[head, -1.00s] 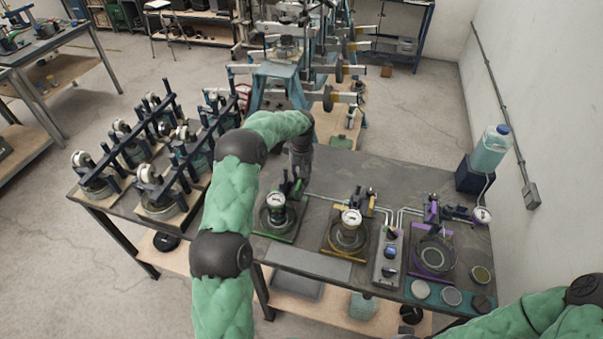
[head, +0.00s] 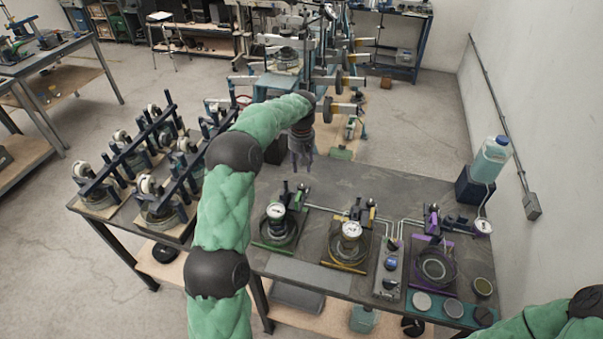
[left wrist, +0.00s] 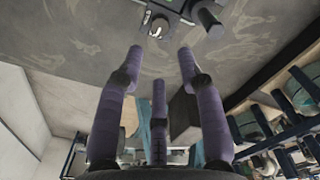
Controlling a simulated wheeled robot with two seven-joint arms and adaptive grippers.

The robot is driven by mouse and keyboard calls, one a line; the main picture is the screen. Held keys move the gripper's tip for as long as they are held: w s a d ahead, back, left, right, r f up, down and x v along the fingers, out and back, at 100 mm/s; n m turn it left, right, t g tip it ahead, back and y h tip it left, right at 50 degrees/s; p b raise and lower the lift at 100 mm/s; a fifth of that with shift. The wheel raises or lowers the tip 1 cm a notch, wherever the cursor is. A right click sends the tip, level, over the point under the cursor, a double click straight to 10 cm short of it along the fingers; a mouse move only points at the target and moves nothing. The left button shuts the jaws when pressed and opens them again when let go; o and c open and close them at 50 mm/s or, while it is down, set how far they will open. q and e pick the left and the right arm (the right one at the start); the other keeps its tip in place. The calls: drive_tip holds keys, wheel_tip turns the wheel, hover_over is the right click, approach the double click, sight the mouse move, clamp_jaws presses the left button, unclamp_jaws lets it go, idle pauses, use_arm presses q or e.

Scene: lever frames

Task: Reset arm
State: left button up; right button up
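My left gripper (head: 301,162) hangs fingers down over the back of the dark bench, behind the green-framed lever device (head: 277,232) and apart from it. In the left wrist view my left gripper's purple fingers (left wrist: 160,58) are spread with nothing between them. Part of a device with green edging and a dark lever knob (left wrist: 209,20) shows beyond the fingertips there. A yellow-framed device (head: 349,245) and a purple-framed device (head: 435,268) stand to the right on the bench. My right arm enters at the lower right; its gripper is out of frame.
Several lever frames with gauges (head: 150,185) stand on the bench's left side. A control box (head: 389,268) sits between the yellow and purple devices. A bottle (head: 491,160) stands at the right by the wall. The bench's back middle (head: 365,185) is bare.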

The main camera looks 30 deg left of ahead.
use_arm(q)
drive_tip(key=shift+r, duration=0.75)
